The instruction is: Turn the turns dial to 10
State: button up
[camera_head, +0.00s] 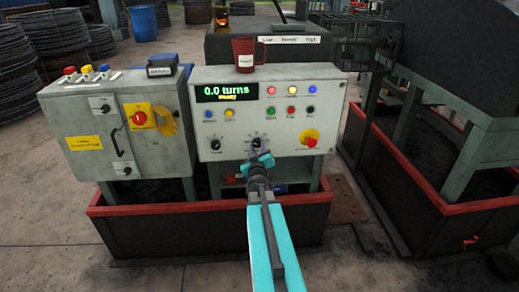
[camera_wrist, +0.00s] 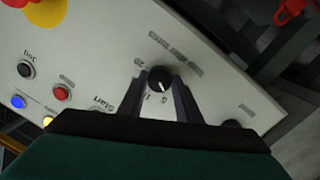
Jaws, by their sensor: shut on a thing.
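The control panel (camera_head: 228,165) is a light grey box whose green display (camera_head: 227,92) reads "0.0 turns" with a smaller yellow line below. The turns dial (camera_head: 257,142) is the black knob at the panel's lower middle; in the wrist view (camera_wrist: 160,79) it has a white pointer line and scale marks, with "20" readable. My gripper (camera_head: 258,160) reaches it from the front. In the wrist view the two dark fingers (camera_wrist: 158,95) stand on either side of the dial, shut on it. Part of the scale is hidden by the fingers.
A second black knob (camera_head: 215,144) is to the left. Coloured buttons (camera_head: 291,111) and a red emergency stop (camera_head: 310,138) are to the right. A red mug (camera_head: 246,54) stands on the panel top. A grey cabinet (camera_head: 120,135) with a yellow-backed switch stands left.

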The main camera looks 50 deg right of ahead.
jog(key=m+b, duration=0.2)
jog(key=m, duration=0.1)
jog(key=shift+m, duration=0.3)
jog(key=m+b, duration=0.2)
jog(key=shift+y+b, duration=0.4)
jog(key=m+b, duration=0.2)
jog(key=shift+m+b, duration=0.3)
jog(key=shift+c, duration=0.2)
jog(key=shift+s+d+r+m+y+b, duration=0.1)
jog(key=shift+r+m+y+b, duration=0.1)
jog(key=shift+m+b, duration=0.55)
jog(key=shift+r+m+y+b, duration=0.1)
jog(key=shift+m+y+b, duration=0.1)
jog(key=shift+m+b, duration=0.5)
jog(key=o, duration=1.1)
jog(key=shift+c, duration=0.2)
